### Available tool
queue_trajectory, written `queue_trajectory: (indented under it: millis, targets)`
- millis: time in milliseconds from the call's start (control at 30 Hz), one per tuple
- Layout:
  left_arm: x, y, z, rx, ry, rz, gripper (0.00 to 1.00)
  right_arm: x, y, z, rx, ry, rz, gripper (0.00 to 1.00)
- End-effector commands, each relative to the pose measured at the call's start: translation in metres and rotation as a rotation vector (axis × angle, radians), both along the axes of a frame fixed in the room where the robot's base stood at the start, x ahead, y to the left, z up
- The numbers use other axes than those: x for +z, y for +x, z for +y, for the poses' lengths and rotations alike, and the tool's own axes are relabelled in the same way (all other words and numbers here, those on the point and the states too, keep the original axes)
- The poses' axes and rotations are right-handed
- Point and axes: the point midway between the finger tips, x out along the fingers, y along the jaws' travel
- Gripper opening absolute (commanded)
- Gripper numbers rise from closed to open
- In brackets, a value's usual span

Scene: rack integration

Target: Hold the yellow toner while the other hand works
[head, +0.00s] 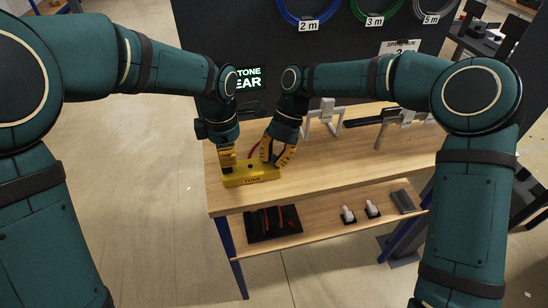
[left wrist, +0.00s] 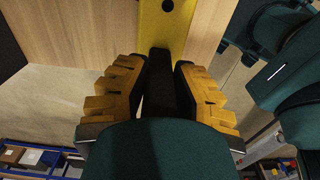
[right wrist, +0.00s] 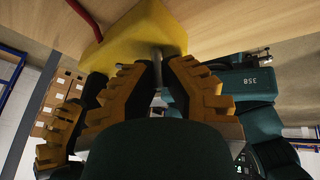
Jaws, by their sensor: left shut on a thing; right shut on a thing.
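My right gripper (head: 276,156) is at the toner's right end. In the right wrist view its fingers (right wrist: 158,65) close on a small grey piece (right wrist: 157,82) by the yellow body (right wrist: 138,35); its exact form is partly hidden. A dark red lead (right wrist: 88,20) runs at the toner's end.
The table (head: 330,170) is bare in front and to the right of the toner. White stands (head: 320,122) and a black bar (head: 370,119) stand at the back. The lower shelf holds a black tray (head: 272,224) and small white items (head: 348,214). A dark panel with coiled cables (head: 309,8) rises behind.

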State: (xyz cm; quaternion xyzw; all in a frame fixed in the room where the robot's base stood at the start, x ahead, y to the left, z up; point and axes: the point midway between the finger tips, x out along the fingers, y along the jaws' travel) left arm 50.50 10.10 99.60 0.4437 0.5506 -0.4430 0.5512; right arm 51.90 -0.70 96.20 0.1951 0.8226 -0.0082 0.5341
Motion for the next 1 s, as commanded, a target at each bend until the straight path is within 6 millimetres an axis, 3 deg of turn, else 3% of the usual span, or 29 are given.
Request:
queue_trajectory:
  millis: [600,1000]
  targets:
    - [-0.002,-0.001,0.0,0.001,0.001,0.003,0.0,-0.001,0.011,0.004,0.002,-0.09,0.413,0.0]
    - [-0.002,-0.001,0.0,0.0,0.001,0.003,0.0,-0.001,0.014,0.004,0.003,-0.115,0.521,0.0]
